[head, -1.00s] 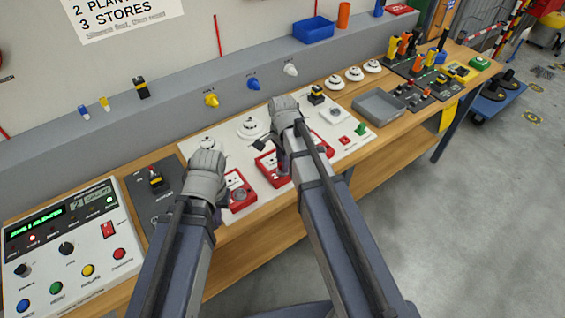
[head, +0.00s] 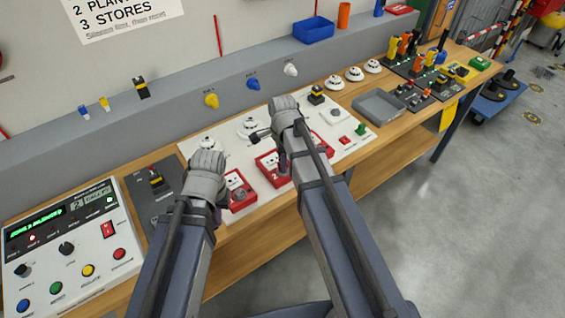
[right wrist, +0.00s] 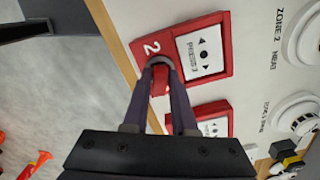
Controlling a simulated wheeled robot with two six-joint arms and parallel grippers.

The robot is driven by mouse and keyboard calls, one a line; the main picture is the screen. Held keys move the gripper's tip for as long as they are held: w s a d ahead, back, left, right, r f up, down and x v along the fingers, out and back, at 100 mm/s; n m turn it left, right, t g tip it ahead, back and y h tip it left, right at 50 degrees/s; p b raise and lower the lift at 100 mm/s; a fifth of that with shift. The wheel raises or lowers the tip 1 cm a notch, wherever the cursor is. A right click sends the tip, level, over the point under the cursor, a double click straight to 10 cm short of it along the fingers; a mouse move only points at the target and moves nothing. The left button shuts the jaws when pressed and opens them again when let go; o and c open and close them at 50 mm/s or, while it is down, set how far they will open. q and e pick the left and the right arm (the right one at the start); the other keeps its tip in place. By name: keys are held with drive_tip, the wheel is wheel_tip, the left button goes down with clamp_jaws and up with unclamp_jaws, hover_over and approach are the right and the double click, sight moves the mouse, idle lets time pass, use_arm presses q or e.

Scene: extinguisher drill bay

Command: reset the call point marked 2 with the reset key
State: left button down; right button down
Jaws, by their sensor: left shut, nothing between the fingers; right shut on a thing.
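Call point 2 (right wrist: 217,62) is a red box with a white "PRESS" face and a printed 2, on the white board. It also shows in the head view (head: 267,170), partly behind my right arm. My right gripper (right wrist: 161,76) is shut on the reset key (right wrist: 160,84), whose red part shows between the fingers, at the grey round lock on the call point's lower end. How deep the key sits is hidden. My left gripper (head: 212,192) is shut and empty, beside call point 1 (head: 240,193); its fingertips are mostly hidden.
A control panel (head: 72,255) with a green display and coloured buttons stands at the left. Several white detectors are on the board (head: 225,142). A grey tray (head: 379,105) lies to the right. Another red call point (right wrist: 212,112) is close beside my right gripper.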

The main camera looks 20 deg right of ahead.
drive_tip(key=shift+m, duration=3.4)
